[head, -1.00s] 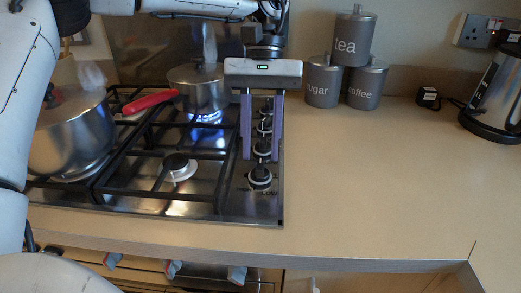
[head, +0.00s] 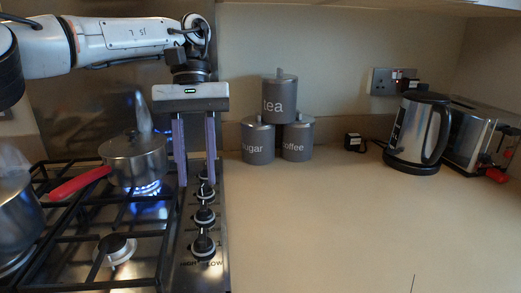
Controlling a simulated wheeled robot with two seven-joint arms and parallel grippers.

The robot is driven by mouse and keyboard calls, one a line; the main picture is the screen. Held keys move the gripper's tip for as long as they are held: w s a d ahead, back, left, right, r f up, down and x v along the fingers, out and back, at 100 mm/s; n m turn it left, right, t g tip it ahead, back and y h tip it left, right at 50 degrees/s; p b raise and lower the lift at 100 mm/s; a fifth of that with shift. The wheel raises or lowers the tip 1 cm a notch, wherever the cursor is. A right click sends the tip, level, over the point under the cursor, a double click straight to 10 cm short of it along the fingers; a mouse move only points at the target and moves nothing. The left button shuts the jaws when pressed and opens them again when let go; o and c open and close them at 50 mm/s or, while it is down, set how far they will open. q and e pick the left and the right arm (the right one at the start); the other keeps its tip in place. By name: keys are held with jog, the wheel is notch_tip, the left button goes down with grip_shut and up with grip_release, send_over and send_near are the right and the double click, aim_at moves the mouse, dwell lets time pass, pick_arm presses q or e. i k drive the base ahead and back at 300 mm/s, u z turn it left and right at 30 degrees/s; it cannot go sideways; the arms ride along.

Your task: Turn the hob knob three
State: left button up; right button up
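The hob knobs stand in a row along the right side of the steel hob (head: 172,270). The nearest knob (head: 203,247) is black with a pale ring, beside the HIGH and LOW lettering. Behind it are a second knob (head: 204,217), a third knob (head: 206,192) and at least one more farther back, partly hidden by my gripper. I cannot tell which one is numbered three. My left gripper (head: 197,183) points down with two purple fingers apart and nothing between them. Its fingertips overlap the farther knobs; contact cannot be told. My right gripper is out of view.
A saucepan (head: 135,165) with a red handle sits over a blue flame, left of my gripper. Another pot (head: 15,220) steams at the left edge. Canisters (head: 279,98), a kettle (head: 418,135) and a toaster (head: 474,140) stand behind. The worktop (head: 320,220) is clear.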

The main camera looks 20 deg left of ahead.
aim_at(204, 190)
jog(key=k, duration=1.5)
